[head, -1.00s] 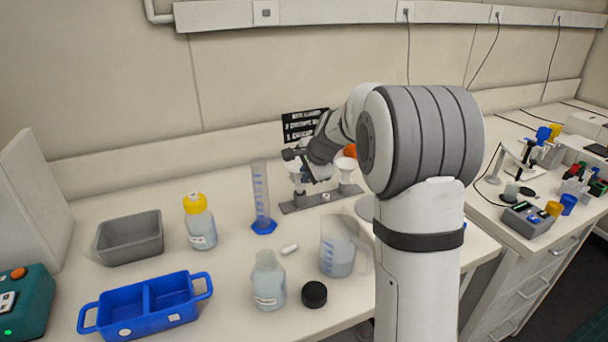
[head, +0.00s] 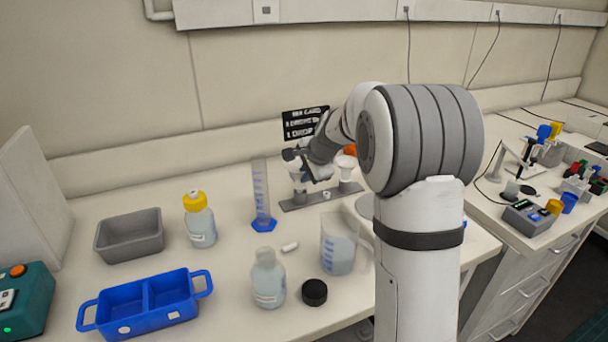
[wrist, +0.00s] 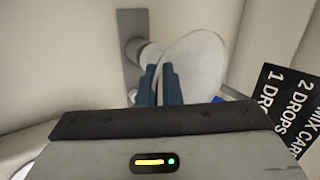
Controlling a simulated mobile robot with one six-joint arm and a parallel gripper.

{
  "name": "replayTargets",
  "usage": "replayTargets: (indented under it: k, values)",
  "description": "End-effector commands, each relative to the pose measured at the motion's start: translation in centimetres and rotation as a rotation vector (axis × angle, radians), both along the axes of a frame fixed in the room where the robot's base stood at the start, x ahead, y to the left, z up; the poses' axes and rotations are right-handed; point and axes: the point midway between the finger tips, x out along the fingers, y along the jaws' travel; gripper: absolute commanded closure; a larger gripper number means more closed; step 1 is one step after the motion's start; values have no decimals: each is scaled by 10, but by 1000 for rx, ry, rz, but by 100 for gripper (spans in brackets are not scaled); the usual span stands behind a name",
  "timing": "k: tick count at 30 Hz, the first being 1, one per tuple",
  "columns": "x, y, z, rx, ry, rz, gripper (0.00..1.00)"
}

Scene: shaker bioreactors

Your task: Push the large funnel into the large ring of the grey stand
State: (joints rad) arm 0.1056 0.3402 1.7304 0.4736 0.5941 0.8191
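The grey stand (head: 322,198) is a long flat base near the wall, behind the measuring cup. A white funnel (head: 346,169) shows at its right end. At its left end, a pale rounded form (head: 291,157), probably the large funnel, shows beside my gripper (head: 311,168). In the wrist view, a broad white funnel (wrist: 201,58) lies just beyond my gripper's blue fingers (wrist: 160,68). The fingers are close together with a narrow gap and overlap the funnel's left edge. Whether they grip its rim is unclear. The stand base (wrist: 132,20) shows behind; the large ring is hidden.
A measuring cylinder (head: 262,199) stands left of the stand. In front are a measuring cup (head: 338,246), a clear bottle (head: 268,280) and a black cap (head: 314,292). A yellow-capped bottle (head: 200,222), grey tray (head: 130,238) and blue tray (head: 145,302) are left. A black sign (head: 303,122) is behind.

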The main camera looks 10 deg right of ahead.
Motion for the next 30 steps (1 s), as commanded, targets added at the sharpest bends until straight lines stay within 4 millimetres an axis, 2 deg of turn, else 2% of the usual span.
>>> replayTargets:
  k: [30]
  values:
    - [0, -1, -9, 1, 0, -1, 100]
